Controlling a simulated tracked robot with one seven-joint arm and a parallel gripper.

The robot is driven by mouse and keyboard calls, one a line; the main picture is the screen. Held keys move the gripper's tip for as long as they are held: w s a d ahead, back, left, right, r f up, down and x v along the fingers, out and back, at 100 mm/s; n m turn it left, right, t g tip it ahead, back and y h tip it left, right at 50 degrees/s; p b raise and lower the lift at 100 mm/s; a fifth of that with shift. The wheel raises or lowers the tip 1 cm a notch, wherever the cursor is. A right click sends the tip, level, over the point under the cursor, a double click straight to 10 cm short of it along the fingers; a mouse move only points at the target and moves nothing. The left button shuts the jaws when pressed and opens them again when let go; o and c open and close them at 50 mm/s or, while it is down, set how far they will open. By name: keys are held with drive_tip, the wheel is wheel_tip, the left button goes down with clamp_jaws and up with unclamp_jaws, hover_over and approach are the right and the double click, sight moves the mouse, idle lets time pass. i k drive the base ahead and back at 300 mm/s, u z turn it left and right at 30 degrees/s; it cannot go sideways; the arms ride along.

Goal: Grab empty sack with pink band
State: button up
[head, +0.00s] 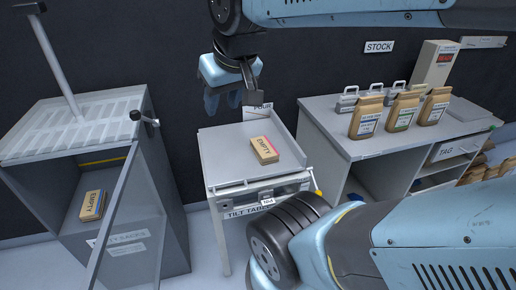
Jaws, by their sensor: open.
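A flat brown sack marked EMPTY (264,150) lies on the top of the tilt table (226,172). A thin reddish or pink line seems to run along its right edge, but it is too small to be sure. My gripper (230,101) is open and empty, pointing down above the back left of the tilt table. It is apart from both sacks.
The cabinet's clear door (130,215) stands open toward the front. Several full sacks (366,117) and metal boxes stand on the stock bench (330,130) at the right. A post (57,62) rises over the cabinet's slatted top. My arm covers the lower right.

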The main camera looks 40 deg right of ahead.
sight(266, 154)
drive_tip(key=u, duration=1.85)
drive_tip(key=i, duration=0.1)
drive_tip(key=z, duration=3.95)
drive_tip(key=k, duration=1.7)
drive_tip(key=u, duration=0.2)
drive_tip(key=i, duration=1)
drive_tip(key=u, duration=0.05)
